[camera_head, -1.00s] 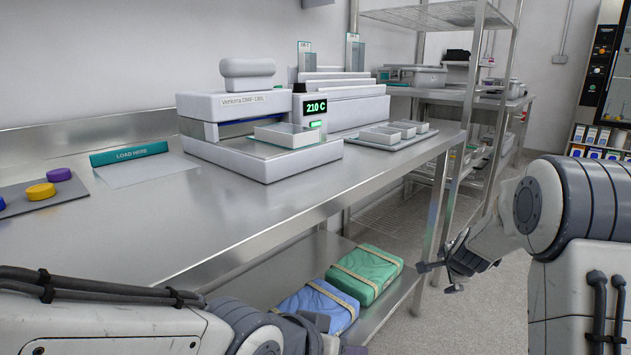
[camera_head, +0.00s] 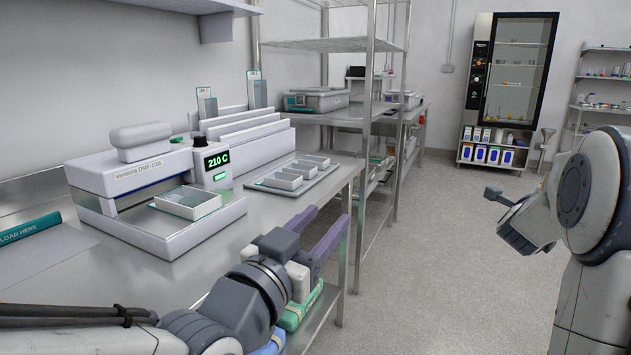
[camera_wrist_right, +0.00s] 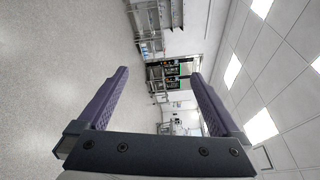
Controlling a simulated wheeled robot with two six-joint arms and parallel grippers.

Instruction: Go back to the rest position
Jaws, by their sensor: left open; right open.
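My left gripper (camera_head: 326,226) is in the head view at the front edge of the steel bench (camera_head: 30,285). Its two purple fingers are apart, with nothing seen between them. My right gripper (camera_wrist_right: 158,76) shows in the right wrist view with two purple fingers spread wide and empty. In the head view it also shows at the right (camera_head: 518,222), over open floor, its fingers mostly hidden there. It is clear of the bench and shelves.
A white machine reading 21.0 C (camera_head: 205,160) and a tray of white boxes (camera_head: 315,178) stand on the bench. Green and blue packs are partly hidden below my left gripper. A wire rack (camera_head: 371,130) and a glass-door cabinet (camera_head: 515,75) are farther back. The floor (camera_head: 440,270) is clear.

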